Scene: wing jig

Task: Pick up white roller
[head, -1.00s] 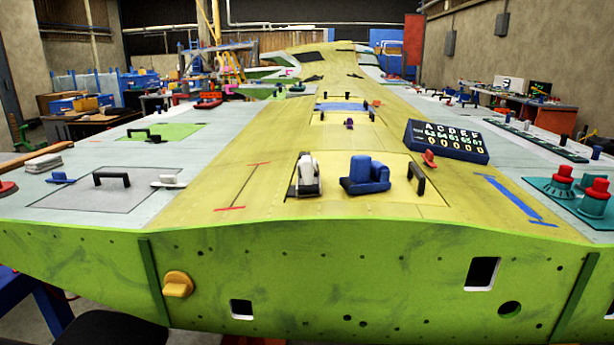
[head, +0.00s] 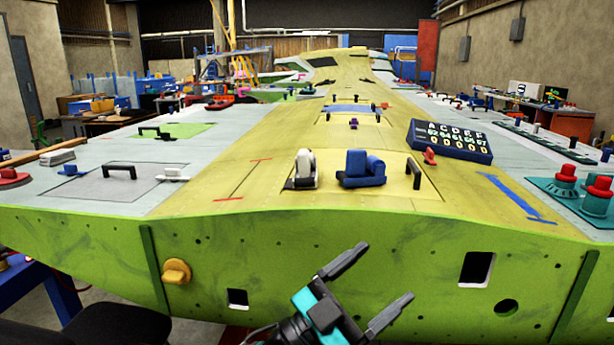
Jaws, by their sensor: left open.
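The white roller (head: 305,167) stands on the yellow top of the wing, near its front edge. It has a white rounded body on a dark base, and nothing touches it from my side. My left gripper (head: 378,282) is in front of the green front face of the wing, below and slightly right of the roller. Its two grey fingers are spread wide with nothing between them. My right gripper is not in view.
A blue block-shaped holder (head: 362,169) stands just right of the roller, with a black handle (head: 414,173) beyond it. A dark number board (head: 450,141) and a red clamp (head: 430,156) lie farther right. The wing's front edge (head: 300,214) lies between gripper and roller.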

